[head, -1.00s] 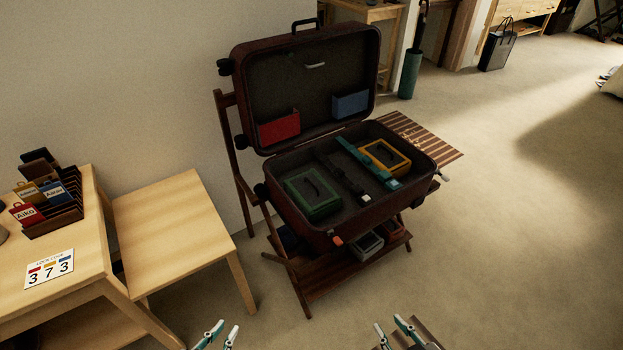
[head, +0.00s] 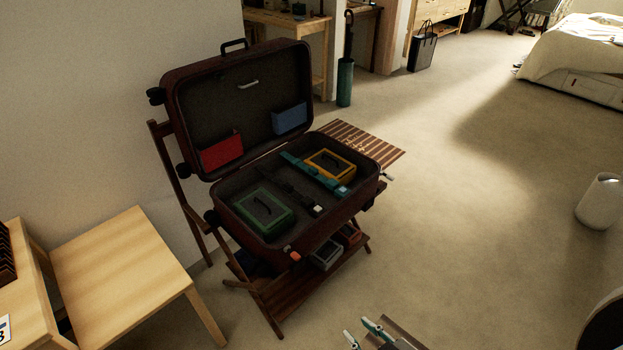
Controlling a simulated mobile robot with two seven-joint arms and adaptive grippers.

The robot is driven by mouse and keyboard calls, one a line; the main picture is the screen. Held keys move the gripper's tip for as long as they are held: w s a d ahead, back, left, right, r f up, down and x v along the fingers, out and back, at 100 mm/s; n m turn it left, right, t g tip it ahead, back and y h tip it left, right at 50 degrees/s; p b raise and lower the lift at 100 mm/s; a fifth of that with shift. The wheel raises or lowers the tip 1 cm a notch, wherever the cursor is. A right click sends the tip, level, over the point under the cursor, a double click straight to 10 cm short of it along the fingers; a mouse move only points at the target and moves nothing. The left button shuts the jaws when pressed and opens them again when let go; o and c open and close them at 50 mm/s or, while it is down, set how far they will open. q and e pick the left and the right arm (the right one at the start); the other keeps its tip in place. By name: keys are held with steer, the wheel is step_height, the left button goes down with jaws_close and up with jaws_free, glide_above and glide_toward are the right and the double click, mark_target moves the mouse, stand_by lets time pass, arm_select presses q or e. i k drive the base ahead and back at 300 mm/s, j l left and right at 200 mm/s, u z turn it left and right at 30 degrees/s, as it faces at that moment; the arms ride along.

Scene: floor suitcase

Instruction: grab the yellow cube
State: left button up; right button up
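I see no plain yellow cube. A yellow box (head: 330,163) with a dark handle on its lid lies in the far right part of the open suitcase (head: 322,232). A teal strap or bar (head: 312,173) runs beside it. A green box (head: 264,211) with a handle lies in the near left part. My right gripper (head: 357,328) is at the bottom edge, low in front of the suitcase. Its two fingers are apart with nothing seen between them, well away from the yellow box. My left gripper is out of view.
The suitcase rests on a wooden folding stand (head: 285,296) with small boxes on its lower shelf. A red pocket (head: 221,152) and a blue pocket (head: 290,119) are in the lid. A wooden bench (head: 120,268) stands left. Open floor lies right, with a white bin (head: 600,202).

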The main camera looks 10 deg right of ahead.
mark_target(330, 165)
steer(key=i+l+z, duration=0.25)
steer(key=l+z, duration=0.15)
steer(key=i+l+z, duration=0.3)
steer(key=l+z, duration=0.15)
steer(key=i+l+z, duration=0.2)
steer(key=i+l, duration=0.5)
steer(key=i, duration=0.05)
